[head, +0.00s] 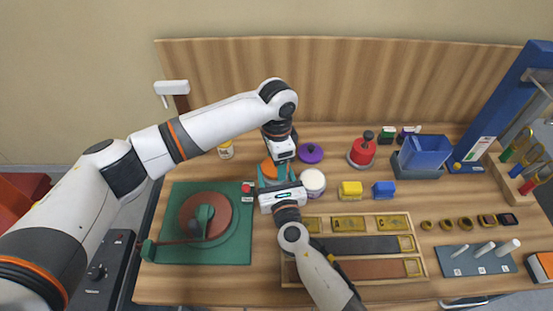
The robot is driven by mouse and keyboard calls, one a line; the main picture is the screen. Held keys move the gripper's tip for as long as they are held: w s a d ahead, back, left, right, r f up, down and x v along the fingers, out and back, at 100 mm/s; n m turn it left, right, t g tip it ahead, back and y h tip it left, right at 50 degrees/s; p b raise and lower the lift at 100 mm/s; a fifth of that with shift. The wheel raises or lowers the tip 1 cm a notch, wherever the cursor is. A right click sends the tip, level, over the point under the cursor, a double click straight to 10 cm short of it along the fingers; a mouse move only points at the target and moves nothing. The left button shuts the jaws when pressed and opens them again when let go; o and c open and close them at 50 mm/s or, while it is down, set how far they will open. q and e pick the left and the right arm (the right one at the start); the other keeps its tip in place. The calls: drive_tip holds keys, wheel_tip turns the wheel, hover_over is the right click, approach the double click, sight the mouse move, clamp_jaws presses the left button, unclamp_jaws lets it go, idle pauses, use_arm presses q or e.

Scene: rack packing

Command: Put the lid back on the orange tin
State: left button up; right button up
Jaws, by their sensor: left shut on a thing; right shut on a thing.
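An orange round piece (268,168), seemingly of the orange tin, shows between my two grippers near the middle of the table. My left gripper (284,166) reaches in from behind and above it, shut on what seems to be the lid, mostly hidden. My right gripper (270,180) reaches in from the front, its teal fingers beside the orange piece, seemingly shut on the tin. The hands cover most of both parts, so I cannot tell whether lid and tin touch.
A white-topped tin (313,180) and a purple lidded piece (311,153) stand close on the right. A red knobbed piece (361,152) is farther right. A green mat with a turntable (240,250) lies left; a wooden tray (426,270) lies in front.

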use_arm(q)
drive_tip(key=shift+a+f, duration=0.1)
drive_tip(key=shift+f, duration=0.65)
drive_tip(key=shift+s+f, duration=0.1)
drive_tip(key=shift+f, duration=0.2)
drive_tip(key=shift+c, duration=0.8)
drive_tip(key=shift+r, duration=0.1)
drive_tip(key=shift+r, duration=0.3)
drive_tip(key=shift+r, duration=0.4)
